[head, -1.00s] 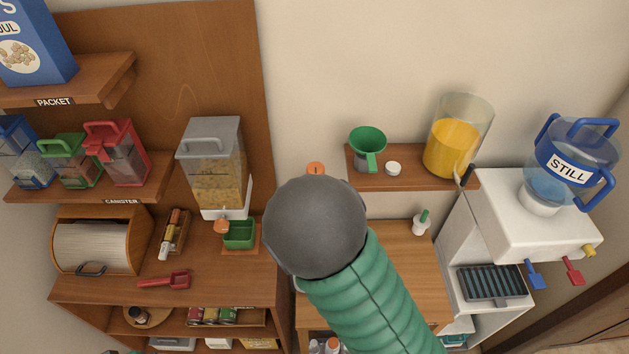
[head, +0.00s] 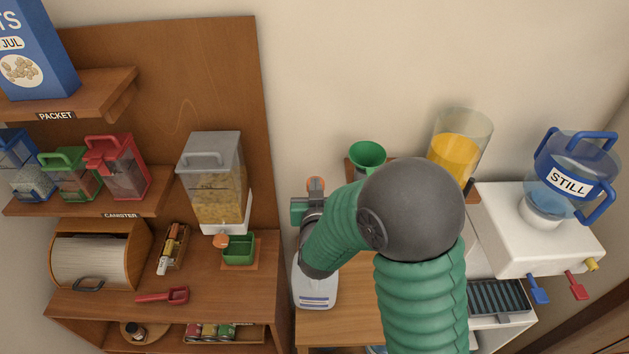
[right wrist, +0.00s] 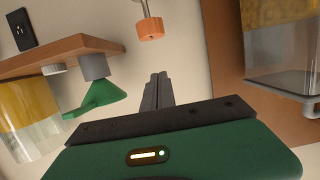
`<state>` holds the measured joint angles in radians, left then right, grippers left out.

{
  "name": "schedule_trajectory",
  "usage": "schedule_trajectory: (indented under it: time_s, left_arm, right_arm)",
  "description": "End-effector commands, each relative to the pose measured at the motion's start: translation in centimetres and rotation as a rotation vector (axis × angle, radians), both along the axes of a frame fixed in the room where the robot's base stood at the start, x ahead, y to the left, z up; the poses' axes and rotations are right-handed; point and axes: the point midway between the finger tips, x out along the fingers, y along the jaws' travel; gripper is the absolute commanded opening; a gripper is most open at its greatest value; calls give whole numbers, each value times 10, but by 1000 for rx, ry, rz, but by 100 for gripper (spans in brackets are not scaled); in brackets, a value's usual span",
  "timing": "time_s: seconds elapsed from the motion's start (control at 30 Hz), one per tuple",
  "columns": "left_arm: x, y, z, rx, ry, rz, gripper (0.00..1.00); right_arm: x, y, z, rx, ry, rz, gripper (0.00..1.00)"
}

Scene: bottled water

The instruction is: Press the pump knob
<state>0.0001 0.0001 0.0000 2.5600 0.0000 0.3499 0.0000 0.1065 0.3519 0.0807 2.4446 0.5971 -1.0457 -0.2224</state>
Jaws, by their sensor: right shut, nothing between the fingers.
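The orange pump knob (head: 316,182) shows in the head view just beyond my right gripper (head: 315,194). In the right wrist view the orange knob (right wrist: 150,29) sits on a thin metal stem, near the top of the picture. There my right gripper (right wrist: 158,86) is shut and empty, its dark fingers pointing toward the knob with a visible gap in the picture. A pale body with blue lines (head: 316,292) shows below my wrist in the head view; its join to the knob is hidden by my arm. My left gripper is not in view.
A wall shelf holds a green funnel (head: 367,154) and a yellow-filled container (head: 455,155). A white water dispenser (head: 520,225) with a STILL jug (head: 570,168) stands at right. A grain dispenser (head: 215,170) stands at left. My right arm hides much of the wooden counter.

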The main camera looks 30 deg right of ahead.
Motion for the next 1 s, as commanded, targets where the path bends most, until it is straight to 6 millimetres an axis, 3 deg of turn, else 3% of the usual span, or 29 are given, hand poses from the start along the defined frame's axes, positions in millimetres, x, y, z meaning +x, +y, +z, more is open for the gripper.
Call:
schedule_trajectory:
  time_s: [0.33, 0.4, 0.6, 1.0]
  left_arm:
    - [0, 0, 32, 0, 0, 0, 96]
    - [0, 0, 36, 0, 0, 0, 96]
    - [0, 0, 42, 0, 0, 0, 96]
    - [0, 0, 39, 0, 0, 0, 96]
  right_arm:
    - [63, -40, -15, 1, 3, -3, 0]
    - [60, -37, -32, 2, 7, 0, 0]
    - [60, -37, -54, 2, 1, 1, 0]
    - [60, -37, -60, 1, -1, 0, 0]
